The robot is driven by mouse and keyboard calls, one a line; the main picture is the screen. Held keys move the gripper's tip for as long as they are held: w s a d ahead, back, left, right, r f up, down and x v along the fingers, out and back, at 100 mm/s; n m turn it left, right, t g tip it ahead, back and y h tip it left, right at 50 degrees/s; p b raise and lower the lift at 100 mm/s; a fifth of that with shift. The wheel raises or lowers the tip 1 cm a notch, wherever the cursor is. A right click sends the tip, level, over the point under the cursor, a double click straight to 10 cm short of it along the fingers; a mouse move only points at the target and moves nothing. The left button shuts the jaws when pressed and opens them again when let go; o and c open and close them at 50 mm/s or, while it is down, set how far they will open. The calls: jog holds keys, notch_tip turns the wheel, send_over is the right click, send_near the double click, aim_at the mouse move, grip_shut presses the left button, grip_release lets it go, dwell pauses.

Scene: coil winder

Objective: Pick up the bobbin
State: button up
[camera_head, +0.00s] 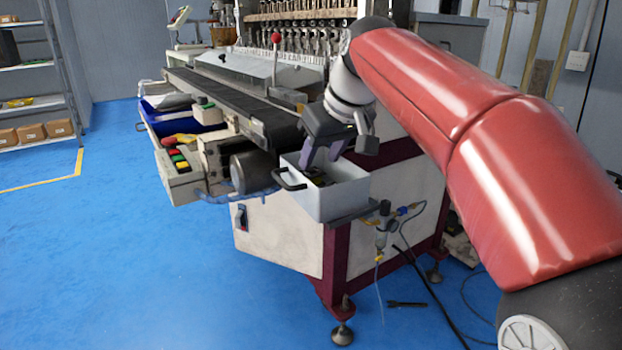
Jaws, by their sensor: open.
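My gripper (322,158) is at the end of my red arm, pointing down over the white bin (338,200) at the near corner of the coil winder (290,240). Its fingers are apart and reach down to about the bin's rim. Small dark items with a yellowish patch (318,181) lie inside the bin, below the fingers. They are too small and shaded to tell whether one is the bobbin. My gripper and the bin's walls hide part of the inside.
A black conveyor belt (225,95) runs along the winder, left of the bin. A control box with coloured buttons (180,172) and a motor (252,172) stand close to the bin. A blue tray (185,118) sits further back. The blue floor at left is clear.

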aim_at(315, 174)
jog(key=x, duration=0.4)
jog(key=shift+a+f, duration=0.15)
jog(key=shift+c, duration=0.4)
jog(key=c, duration=0.7)
